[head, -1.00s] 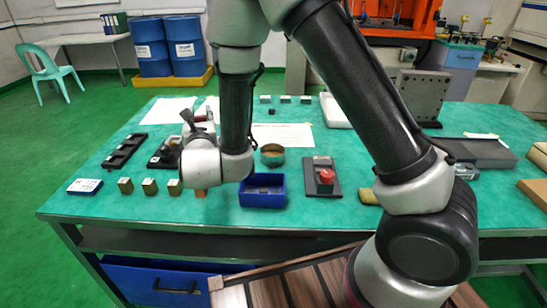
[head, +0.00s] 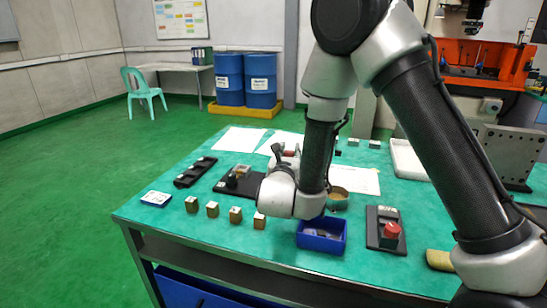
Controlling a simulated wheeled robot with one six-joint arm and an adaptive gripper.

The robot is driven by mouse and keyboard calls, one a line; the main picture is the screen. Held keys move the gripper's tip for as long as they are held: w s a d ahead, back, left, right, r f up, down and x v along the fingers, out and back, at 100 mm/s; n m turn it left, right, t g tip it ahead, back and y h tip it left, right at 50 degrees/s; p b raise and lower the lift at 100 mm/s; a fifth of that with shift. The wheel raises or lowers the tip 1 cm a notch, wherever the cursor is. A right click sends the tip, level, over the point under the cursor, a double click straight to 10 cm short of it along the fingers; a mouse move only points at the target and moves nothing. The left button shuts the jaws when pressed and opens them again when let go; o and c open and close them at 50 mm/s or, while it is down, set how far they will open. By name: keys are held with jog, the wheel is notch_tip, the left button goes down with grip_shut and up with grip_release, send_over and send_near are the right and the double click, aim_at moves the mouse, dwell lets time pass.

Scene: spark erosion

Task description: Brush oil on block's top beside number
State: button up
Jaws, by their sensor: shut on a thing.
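Several small brass-coloured blocks with pale labelled tops stand in a row near the table's front left: one (head: 191,204), a second (head: 212,209), a third (head: 235,215) and a rightmost one (head: 259,220). Any numbers are too small to read. My gripper (head: 281,156) is mostly hidden behind my wrist, beyond the rightmost block; only dark parts show above the wrist. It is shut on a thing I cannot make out. No brush is clearly visible. A round green tin (head: 338,200) stands right of my wrist; its contents look brownish.
A blue open box (head: 320,247) stands in front of my wrist. A black plate with a red button (head: 391,231) lies to its right. A black rack (head: 195,172), a black fixture (head: 238,182) and paper sheets (head: 239,139) are on the left. A white-topped blue piece (head: 155,198) lies near the left corner.

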jog(key=d+f+m+g+h, duration=0.2)
jog(key=d+m+g+h, duration=0.4)
jog(key=d+h, duration=0.7)
jog(key=d+f+m+y, duration=0.1)
jog(key=d+f+y, duration=0.2)
jog(key=f, duration=0.2)
jog(key=shift+w+d+f+t, duration=0.15)
jog(key=shift+t, duration=0.25)
jog(key=shift+f, duration=0.65)
dwell(0.9)
jog(key=shift+r, duration=0.15)
notch_tip(320, 180, up, 7)
dwell(0.7)
dwell(0.4)
